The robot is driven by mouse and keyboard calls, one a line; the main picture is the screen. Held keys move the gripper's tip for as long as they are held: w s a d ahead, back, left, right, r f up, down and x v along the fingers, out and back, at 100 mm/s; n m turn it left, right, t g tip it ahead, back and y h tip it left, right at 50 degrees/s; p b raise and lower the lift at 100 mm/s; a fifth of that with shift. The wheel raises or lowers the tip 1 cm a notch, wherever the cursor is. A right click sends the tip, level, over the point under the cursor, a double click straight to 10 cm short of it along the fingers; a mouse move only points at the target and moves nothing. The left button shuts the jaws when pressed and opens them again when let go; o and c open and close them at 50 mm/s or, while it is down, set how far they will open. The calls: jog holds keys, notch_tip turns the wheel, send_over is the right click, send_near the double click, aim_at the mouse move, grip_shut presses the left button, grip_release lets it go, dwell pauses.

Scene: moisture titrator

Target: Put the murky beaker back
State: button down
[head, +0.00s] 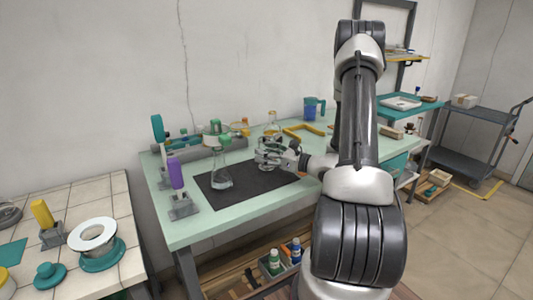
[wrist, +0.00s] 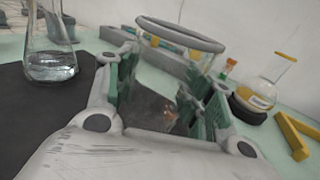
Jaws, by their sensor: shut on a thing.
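My gripper (head: 272,154) is over the right part of the black mat (head: 240,186) on the pale green bench. The beaker is small and partly hidden by the fingers in the head view. Its contents are hard to make out; a dark area and a small brownish patch show through the glass. I cannot tell whether its base touches the mat.
A conical flask (head: 221,176) with clear liquid stands on the mat, left of my gripper. A grey instrument (head: 200,146) lines the back. A blue jug (head: 311,110) stands behind.

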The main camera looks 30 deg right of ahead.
jog(key=shift+f, duration=0.6)
dwell(1.1)
jog(key=c, duration=0.5)
grip_release()
jog(key=c, duration=0.4)
jog(key=shift+o, duration=0.2)
jog(key=shift+d, duration=0.1)
jog(key=shift+v, duration=4.15)
jog(key=shift+s, duration=0.1)
